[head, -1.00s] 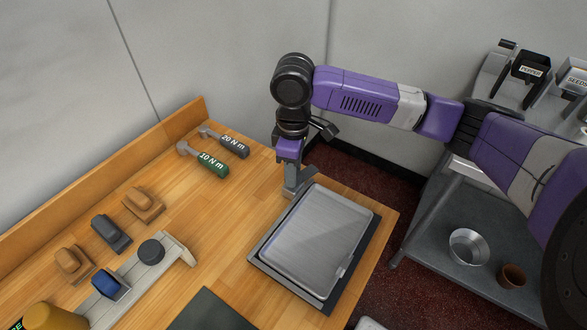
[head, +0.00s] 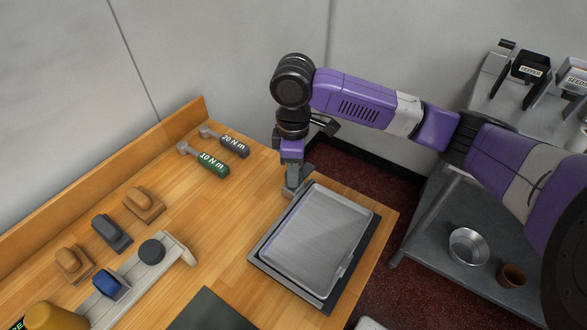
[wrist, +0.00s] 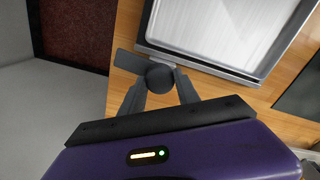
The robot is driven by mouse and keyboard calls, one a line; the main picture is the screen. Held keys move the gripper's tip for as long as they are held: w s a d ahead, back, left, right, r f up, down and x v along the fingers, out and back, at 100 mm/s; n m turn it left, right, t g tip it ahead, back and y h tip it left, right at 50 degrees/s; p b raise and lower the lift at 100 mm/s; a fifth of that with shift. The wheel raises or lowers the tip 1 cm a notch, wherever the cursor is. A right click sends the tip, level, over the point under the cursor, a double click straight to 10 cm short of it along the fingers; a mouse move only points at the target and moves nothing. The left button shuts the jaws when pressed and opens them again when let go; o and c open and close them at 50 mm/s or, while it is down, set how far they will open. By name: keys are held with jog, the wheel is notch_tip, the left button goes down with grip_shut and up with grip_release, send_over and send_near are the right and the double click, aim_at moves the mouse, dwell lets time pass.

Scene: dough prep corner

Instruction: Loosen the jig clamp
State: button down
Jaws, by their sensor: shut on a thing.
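A metal tray (head: 318,230) sits in a dark frame (head: 262,262) at the right edge of the wooden bench; both also show at the top of the wrist view. A dark round clamp knob (wrist: 160,77), with a grey bar (wrist: 126,62) reaching out to the left, is beside the tray's edge. My gripper (wrist: 160,88) points down at the tray's far-left corner in the head view (head: 293,188). Its two fingers are shut on the knob, one on each side. In the head view, my gripper hides most of the knob.
Two hammer-shaped tools, labelled 20 N m (head: 228,144) and 10 N m (head: 206,160), lie at the back. A grey rail with a black knob (head: 151,252) and blue block (head: 110,285) is at left, near several small blocks. The bench between is clear.

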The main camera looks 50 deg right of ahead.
jog(key=c, duration=0.9)
grip_release()
jog(key=shift+r+b, duration=0.35)
jog(key=shift+r, duration=3.55)
